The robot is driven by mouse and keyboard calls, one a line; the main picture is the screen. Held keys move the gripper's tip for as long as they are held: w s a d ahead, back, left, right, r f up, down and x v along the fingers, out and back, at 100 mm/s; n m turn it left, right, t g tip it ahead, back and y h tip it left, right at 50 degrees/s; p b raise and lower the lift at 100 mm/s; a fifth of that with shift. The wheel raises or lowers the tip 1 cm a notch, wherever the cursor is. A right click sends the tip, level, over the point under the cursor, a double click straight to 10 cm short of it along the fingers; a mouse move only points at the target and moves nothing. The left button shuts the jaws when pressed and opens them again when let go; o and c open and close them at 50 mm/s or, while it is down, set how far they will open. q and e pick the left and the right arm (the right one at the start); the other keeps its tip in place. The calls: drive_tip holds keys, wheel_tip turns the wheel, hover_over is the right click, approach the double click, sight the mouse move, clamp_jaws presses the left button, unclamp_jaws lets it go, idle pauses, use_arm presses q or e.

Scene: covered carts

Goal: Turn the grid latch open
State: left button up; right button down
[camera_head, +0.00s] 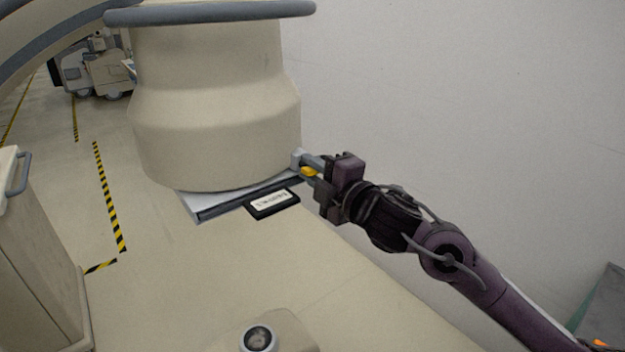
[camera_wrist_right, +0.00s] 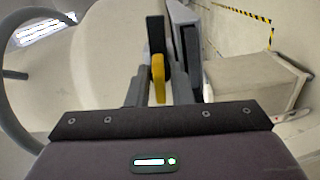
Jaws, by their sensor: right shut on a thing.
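The grid latch (camera_head: 308,171) is a small yellow lever at the right side of the flat grey plate (camera_head: 215,205) under the large beige housing. My right gripper (camera_head: 316,178) reaches it from the right and is shut on it. In the right wrist view the yellow latch (camera_wrist_right: 158,72) stands between the two fingers of my right gripper (camera_wrist_right: 162,88). The fingers partly cover the latch, so its exact angle is hard to tell. My left gripper is in neither view.
The beige housing (camera_head: 215,100) hangs above the plate, with a grey ring handle (camera_head: 210,14) higher up. A black block with a white label (camera_head: 273,204) sits at the plate's front. A white wall (camera_head: 450,100) is close on the right. A beige cart (camera_head: 35,265) stands at left.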

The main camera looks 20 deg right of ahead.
drive_tip(key=shift+f+n+b, duration=0.1)
drive_tip(key=shift+n+b, duration=0.35)
drive_tip(key=shift+n, duration=0.25)
drive_tip(key=c, duration=1.5)
unclamp_jaws()
drive_tip(key=shift+s+d, duration=0.2)
drive_tip(key=shift+s, duration=0.25)
drive_tip(key=shift+b+v, duration=1.25)
drive_tip(key=shift+v, duration=2.15)
